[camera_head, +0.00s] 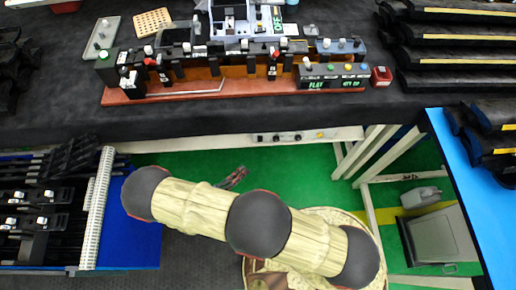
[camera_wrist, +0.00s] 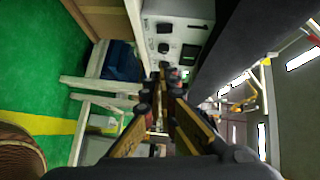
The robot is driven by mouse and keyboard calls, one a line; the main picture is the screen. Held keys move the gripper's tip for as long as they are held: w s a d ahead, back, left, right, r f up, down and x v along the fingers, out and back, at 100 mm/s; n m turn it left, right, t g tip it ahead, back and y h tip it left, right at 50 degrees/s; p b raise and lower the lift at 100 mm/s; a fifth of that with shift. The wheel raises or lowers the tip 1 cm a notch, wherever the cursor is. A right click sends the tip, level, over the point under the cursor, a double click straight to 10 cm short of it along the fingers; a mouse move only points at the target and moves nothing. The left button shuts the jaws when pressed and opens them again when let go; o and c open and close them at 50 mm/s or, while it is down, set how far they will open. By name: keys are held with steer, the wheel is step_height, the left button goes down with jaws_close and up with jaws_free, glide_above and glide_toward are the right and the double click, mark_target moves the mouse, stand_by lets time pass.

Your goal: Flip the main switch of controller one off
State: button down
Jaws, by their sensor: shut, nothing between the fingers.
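A grey control panel (camera_head: 290,137) with several dark knobs or switches and a yellow button is mounted under the table's front edge. In the wrist view the panel (camera_wrist: 177,38) is at the top centre, its dark switches facing me. I cannot read any label that marks controller one or tell which switch is the main one. My gripper (camera_head: 234,178) is below and in front of the table edge, left of and below the panel, apart from it. In the wrist view my gripper (camera_wrist: 164,88) is shut and empty, its fingers pointing toward the panel's lower end.
The dark table (camera_head: 190,118) overhangs the panel. A red-brown fixture board (camera_head: 180,95) with clips stands on it. A left rack (camera_head: 95,210) and a blue right table (camera_head: 470,190) flank me. A grey bin (camera_head: 442,240) stands on the green floor at right.

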mark_target(260, 139)
steer(key=w+a+b+x, duration=0.2)
steer(key=b+x, duration=0.2)
steer(key=x, duration=0.9)
steer(key=shift+f, duration=0.15)
steer(key=shift+w+f, duration=0.25)
steer(key=shift+w, duration=0.05)
steer(key=shift+s, duration=0.1)
